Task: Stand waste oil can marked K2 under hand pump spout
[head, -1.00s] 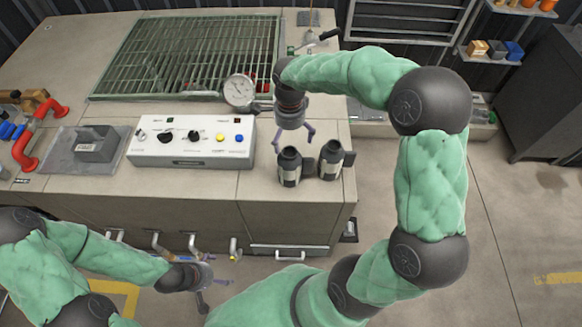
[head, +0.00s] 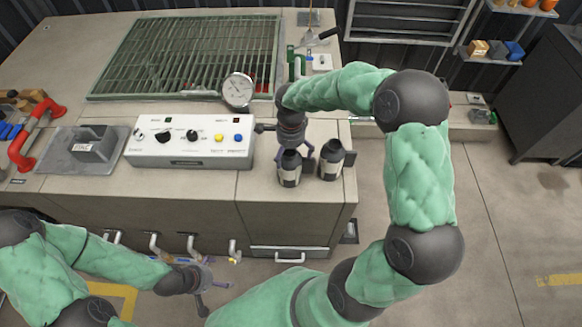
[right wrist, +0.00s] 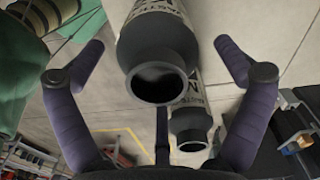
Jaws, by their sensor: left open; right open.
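Two dark cans with pale label bands stand side by side at the bench's front right corner: a left can (head: 289,170) and a right can (head: 330,161). Their markings are too small or cut off to read. My right gripper (head: 302,155) is open, low behind and partly hidden by the left can. In the right wrist view one can (right wrist: 157,65) has its open mouth between the spread fingers, not clasped; the other can (right wrist: 190,128) is beyond it. A green fixture with a dark lever (head: 318,40), perhaps the hand pump, stands behind; its spout is unclear. My left gripper (head: 216,287) is open, low before the bench.
A white control box (head: 190,141) with a round gauge (head: 238,90) behind it stands left of the cans. A green grating (head: 190,57) covers the bench's back. Pipe stubs (head: 193,245) project from the bench front. Floor at right is clear.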

